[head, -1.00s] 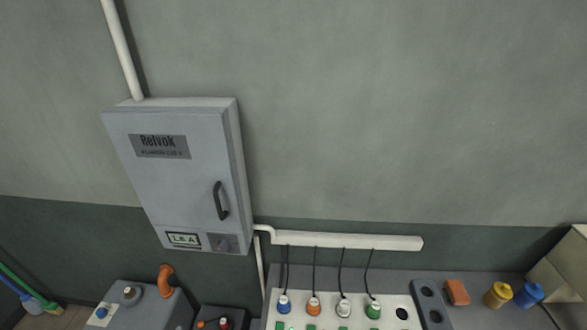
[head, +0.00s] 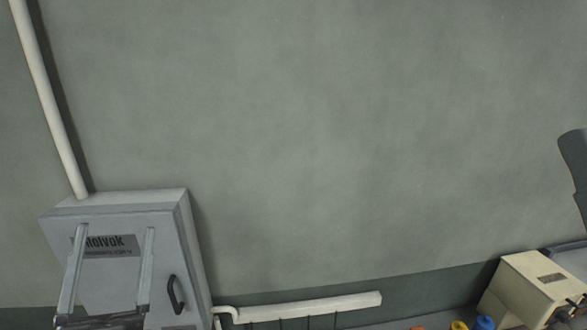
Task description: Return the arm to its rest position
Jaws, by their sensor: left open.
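My left gripper (head: 114,230) shows at the lower left of the head view. Its two pale fingers point up and stand wide apart, with nothing between them. They overlap the front of the grey wall cabinet (head: 150,205) in the picture; I cannot tell how far apart the two are in depth. The rest of the left arm is below the picture's edge. My right gripper is not in view.
The cabinet has a dark handle (head: 176,295), and a pale pipe (head: 50,100) rises from it. A white cable duct (head: 310,307) runs along the wall. A beige box (head: 530,285) stands at lower right. Yellow (head: 459,325) and blue (head: 485,322) tops show beside it. The wall's middle is clear.

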